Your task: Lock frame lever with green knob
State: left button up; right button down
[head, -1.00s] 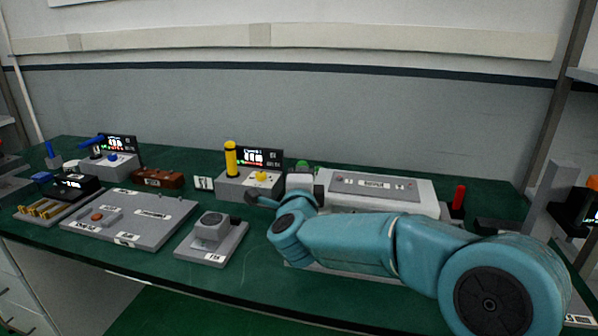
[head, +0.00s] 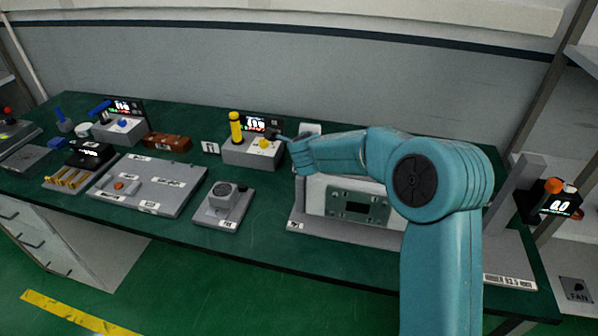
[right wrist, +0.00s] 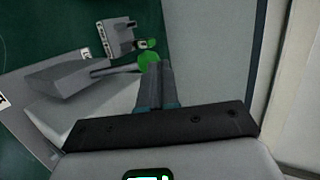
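The green knob (right wrist: 148,60) shows in the right wrist view at the end of a grey lever (right wrist: 116,70), which runs left to a wide grey block (right wrist: 75,78). My right gripper (right wrist: 161,68) reaches up to the knob, and its fingertips overlap the knob's right side. The fingers look close together, but I cannot tell whether they hold the knob. In the head view my right gripper (head: 276,136) is at the back of the bench, beside the yellow-button box. The green knob is not visible there. My left gripper is not in view.
The box with a yellow post (head: 236,127) stands left of the gripper. A grey speaker-like unit (head: 222,196) and a flat panel (head: 165,187) lie further left.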

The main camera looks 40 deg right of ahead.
jog(key=shift+d+r, duration=0.2)
jog(key=shift+d, duration=0.05)
dwell(0.5)
jog(key=shift+r, duration=0.15)
